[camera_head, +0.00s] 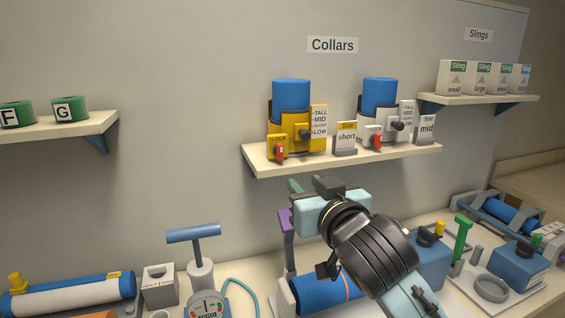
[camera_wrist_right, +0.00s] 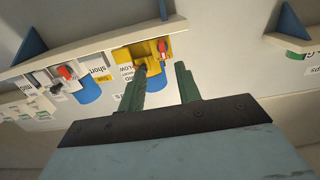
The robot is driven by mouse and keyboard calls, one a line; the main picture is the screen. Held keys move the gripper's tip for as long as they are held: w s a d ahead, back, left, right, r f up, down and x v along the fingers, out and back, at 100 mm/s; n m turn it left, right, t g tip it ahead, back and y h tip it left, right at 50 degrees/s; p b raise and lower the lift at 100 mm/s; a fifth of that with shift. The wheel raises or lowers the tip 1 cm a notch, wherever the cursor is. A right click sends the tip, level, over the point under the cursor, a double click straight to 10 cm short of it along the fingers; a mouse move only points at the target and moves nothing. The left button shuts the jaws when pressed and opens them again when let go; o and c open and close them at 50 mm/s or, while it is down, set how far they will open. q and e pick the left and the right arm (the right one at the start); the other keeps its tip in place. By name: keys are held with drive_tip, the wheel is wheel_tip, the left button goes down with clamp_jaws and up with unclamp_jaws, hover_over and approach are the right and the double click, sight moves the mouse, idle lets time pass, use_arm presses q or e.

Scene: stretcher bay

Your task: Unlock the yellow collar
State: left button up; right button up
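The yellow collar (camera_head: 306,130) stands on the wall shelf under the "Collars" sign, with a blue cylinder on top. Its red lock lever (camera_head: 279,152) sits below a "LOCK" label at the front left and looks roughly upright. A side knob stands by its TALL-MID-LOW scale. In the right wrist view, turned upside down, the yellow collar (camera_wrist_right: 150,50) and its red lever (camera_wrist_right: 162,46) lie just beyond my fingertips. My right gripper (camera_wrist_right: 160,82) is open and empty, with green fingers apart. In the head view it is below the shelf's front edge, not touching the collar. My left gripper is out of view.
A white collar (camera_head: 387,125) with its own red lever stands to the right on the same shelf (camera_head: 340,159). "Short" (camera_head: 346,139) and "mid" (camera_head: 426,128) signs stand beside the collars. Below, the bench holds a pump (camera_head: 200,270) and other gear.

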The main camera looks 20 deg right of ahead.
sight(281, 152)
drive_tip(key=w, duration=0.4)
drive_tip(key=w+r+p, duration=0.1)
drive_tip(key=w, duration=0.8)
drive_tip(key=shift+w+a+r+p, duration=0.25)
drive_tip(key=shift+a+p, duration=0.05)
drive_tip(key=shift+p, duration=0.1)
drive_tip(key=shift+c, duration=0.4)
clamp_jaws()
